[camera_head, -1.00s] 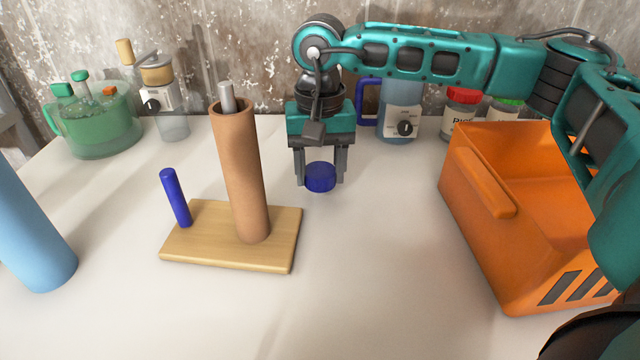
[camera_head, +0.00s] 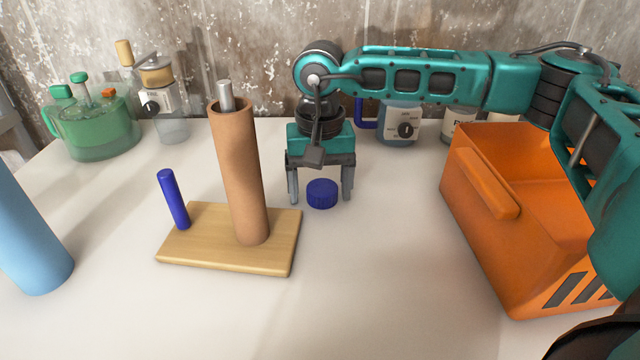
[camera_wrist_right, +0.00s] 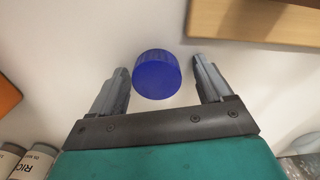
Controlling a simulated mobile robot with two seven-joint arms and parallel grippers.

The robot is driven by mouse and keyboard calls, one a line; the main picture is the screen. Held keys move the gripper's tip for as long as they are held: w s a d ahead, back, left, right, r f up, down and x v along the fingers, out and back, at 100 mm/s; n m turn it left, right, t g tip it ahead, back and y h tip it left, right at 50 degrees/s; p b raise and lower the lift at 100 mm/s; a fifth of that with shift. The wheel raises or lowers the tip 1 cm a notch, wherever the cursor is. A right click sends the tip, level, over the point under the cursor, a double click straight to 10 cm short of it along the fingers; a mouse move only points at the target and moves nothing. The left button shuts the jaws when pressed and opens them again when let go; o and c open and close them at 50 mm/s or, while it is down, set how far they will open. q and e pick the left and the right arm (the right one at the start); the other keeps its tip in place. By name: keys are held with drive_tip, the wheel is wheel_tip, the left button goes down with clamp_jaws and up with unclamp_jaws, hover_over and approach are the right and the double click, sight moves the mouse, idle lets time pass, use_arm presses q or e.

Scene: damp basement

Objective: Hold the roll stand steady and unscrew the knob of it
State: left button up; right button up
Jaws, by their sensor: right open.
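The roll stand has a wooden base (camera_head: 200,262), a short blue post (camera_head: 173,199) and a metal rod (camera_head: 225,95) inside an upright brown roll (camera_head: 240,175). The rod's top is bare. The blue knob (camera_head: 322,193) sits on the table to the right of the base, apart from it. My right gripper (camera_head: 320,194) is open, its fingers apart around the knob. In the right wrist view the knob (camera_wrist_right: 157,75) lies between the open fingertips with gaps on both sides. The base edge (camera_wrist_right: 255,22) shows there too. My left gripper is not in view.
An orange crate (camera_head: 480,185) stands at the right. A light blue cylinder (camera_head: 30,240) stands at the left edge. A green watering-can-like vessel (camera_head: 95,130), a grinder (camera_head: 165,100) and a blue-handled jug (camera_head: 400,122) stand along the back wall. The front table is clear.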

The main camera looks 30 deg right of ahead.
sight(320, 189)
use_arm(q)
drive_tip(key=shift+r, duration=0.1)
use_arm(e)
drive_tip(key=shift+r, duration=0.35)
use_arm(q)
drive_tip(key=p, duration=0.1)
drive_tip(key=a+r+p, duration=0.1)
drive_tip(key=p, duration=0.1)
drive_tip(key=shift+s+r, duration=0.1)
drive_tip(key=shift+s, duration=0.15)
use_arm(e)
wheel_tip(320, 189, up, 12)
drive_tip(key=shift+f, duration=0.2)
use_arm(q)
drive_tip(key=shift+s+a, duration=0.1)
